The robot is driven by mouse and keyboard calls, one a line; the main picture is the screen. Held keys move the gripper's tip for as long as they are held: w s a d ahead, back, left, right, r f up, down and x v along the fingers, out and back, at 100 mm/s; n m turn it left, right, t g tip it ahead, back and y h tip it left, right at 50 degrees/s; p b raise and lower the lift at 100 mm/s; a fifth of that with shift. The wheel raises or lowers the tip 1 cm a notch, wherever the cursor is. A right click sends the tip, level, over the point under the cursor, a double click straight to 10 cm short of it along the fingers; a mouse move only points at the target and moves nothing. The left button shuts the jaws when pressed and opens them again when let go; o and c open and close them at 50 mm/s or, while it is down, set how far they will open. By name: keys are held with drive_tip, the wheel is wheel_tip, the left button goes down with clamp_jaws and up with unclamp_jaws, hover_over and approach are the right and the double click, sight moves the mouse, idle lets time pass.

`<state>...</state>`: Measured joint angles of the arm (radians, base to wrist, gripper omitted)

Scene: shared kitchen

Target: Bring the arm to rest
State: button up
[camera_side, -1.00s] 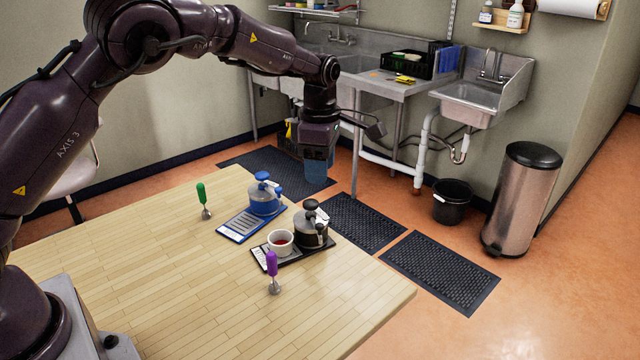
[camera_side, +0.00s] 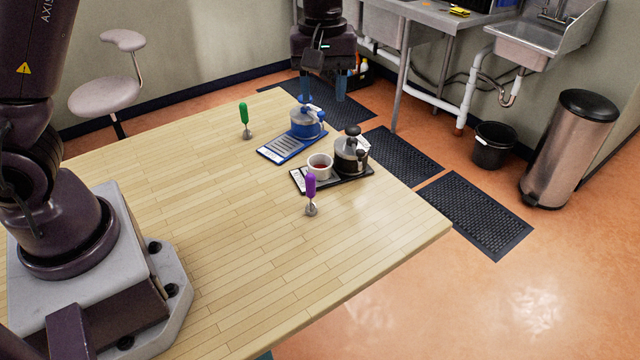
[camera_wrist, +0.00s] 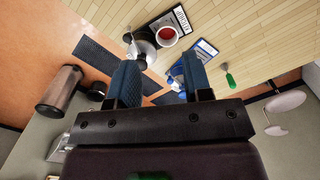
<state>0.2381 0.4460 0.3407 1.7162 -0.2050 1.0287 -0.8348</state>
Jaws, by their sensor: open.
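My gripper (camera_side: 323,92) hangs above the far edge of the wooden table (camera_side: 190,240), its blue fingers apart and nothing between them. In the wrist view my gripper (camera_wrist: 160,62) also shows open and empty. A black tray (camera_side: 340,181) carries a white cup with red contents (camera_side: 319,168) and a similar device with a black knob (camera_side: 350,158). The gripper is apart from all of them.
A green-handled tool (camera_side: 243,115) and a purple-handled tool (camera_side: 310,190) stand upright on the table. The near part of the table is bare. Beyond it are dark floor mats (camera_side: 474,215), a steel bin (camera_side: 568,150), a black bucket (camera_side: 492,147) and a sink (camera_side: 540,45). A stool (camera_side: 105,95) stands at left.

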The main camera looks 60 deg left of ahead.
drive_tip(key=s+r+m+t, duration=0.3)
drive_tip(key=s+r+m, duration=0.2)
drive_tip(key=s, duration=0.6)
drive_tip(key=s+r+m+t, duration=0.2)
drive_tip(key=s+r+m, duration=0.4)
drive_tip(key=s, duration=0.4)
drive_tip(key=shift+s+d+m+t, duration=0.3)
drive_tip(key=shift+s+t, duration=0.05)
drive_tip(key=shift+t, duration=0.05)
